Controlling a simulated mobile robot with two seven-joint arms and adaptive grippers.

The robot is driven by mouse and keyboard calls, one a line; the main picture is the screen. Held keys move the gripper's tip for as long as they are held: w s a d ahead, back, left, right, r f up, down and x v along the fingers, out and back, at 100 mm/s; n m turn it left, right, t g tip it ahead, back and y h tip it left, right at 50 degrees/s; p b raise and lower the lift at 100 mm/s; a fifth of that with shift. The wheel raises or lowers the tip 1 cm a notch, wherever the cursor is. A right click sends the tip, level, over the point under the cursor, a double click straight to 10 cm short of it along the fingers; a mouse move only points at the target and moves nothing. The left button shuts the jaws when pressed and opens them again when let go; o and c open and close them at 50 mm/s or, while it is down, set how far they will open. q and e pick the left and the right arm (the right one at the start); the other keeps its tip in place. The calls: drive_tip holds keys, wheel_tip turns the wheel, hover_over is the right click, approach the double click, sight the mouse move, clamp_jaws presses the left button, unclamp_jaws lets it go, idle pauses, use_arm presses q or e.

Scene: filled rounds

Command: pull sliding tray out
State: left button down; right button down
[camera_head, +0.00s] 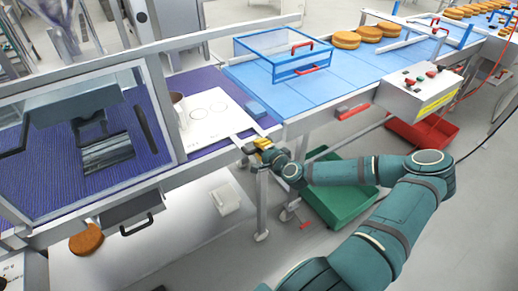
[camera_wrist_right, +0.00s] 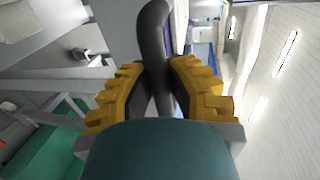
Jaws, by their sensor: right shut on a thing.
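The sliding tray (camera_head: 202,125) is a flat white plate with round outlines on it, lying on the purple belt left of the blue table. Light metal parts stand at its front edge, near my gripper. My right gripper (camera_head: 262,146), with yellow fingers, is at this front edge. In the right wrist view, the yellow fingers (camera_wrist_right: 158,95) are shut on a dark curved handle (camera_wrist_right: 153,30). In the head view the handle is mostly hidden by the gripper. My left gripper does not show.
A clear guard (camera_head: 160,105) encloses the belt at left. A blue-framed clear cover (camera_head: 285,52) stands on the blue table. A control box (camera_head: 415,92) is at right. A green crate (camera_head: 340,200) and a red crate (camera_head: 425,132) sit below, near my right arm.

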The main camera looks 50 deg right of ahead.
drive_tip(key=shift+d, duration=0.2)
drive_tip(key=c, duration=0.9)
unclamp_jaws()
drive_tip(key=shift+s+d, duration=0.1)
drive_tip(key=v, duration=1.2)
